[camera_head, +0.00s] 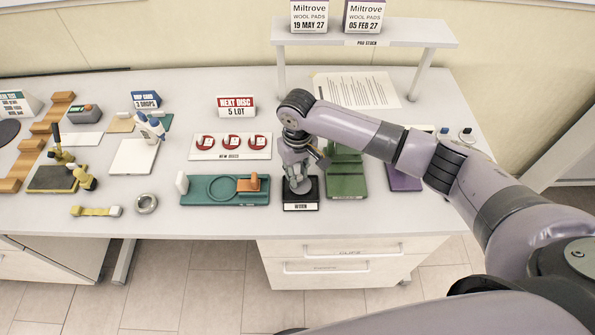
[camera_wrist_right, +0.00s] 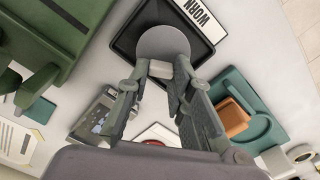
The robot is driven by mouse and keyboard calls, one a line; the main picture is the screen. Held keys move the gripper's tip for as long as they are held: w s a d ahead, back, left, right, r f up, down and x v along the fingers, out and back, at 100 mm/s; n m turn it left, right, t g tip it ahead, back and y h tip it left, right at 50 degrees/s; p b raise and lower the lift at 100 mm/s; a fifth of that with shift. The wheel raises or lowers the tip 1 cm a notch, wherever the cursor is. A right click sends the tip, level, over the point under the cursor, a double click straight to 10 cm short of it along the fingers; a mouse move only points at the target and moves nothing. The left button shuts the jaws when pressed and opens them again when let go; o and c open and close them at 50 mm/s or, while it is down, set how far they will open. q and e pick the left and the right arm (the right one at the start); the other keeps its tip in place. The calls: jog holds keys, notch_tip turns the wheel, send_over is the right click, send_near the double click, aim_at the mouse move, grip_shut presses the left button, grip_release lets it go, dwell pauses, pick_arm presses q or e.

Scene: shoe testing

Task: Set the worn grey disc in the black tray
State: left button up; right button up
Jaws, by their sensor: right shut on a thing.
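The black tray (camera_head: 314,190) stands near the front edge of the table, with a white label on its front that reads WORN in the right wrist view (camera_wrist_right: 122,42). My right gripper (camera_head: 298,178) is over the tray, pointing down. My left gripper is not in view.
Left of the tray is a teal fixture (camera_head: 200,197) with an empty-looking round recess and an orange block (camera_head: 248,184). A green device (camera_head: 346,184) stands close on the right. Behind is a white board (camera_head: 230,154) with red new discs. A shelf (camera_head: 365,31) stands at the back.

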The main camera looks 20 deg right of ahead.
jog(key=shift+p, duration=0.45)
jog(key=shift+f+b, duration=0.4)
jog(key=shift+f, duration=0.7)
jog(key=o, duration=0.8)
jog(key=shift+o, duration=0.2)
jog(key=shift+r, duration=0.1)
notch_tip(320, 180, up, 12)
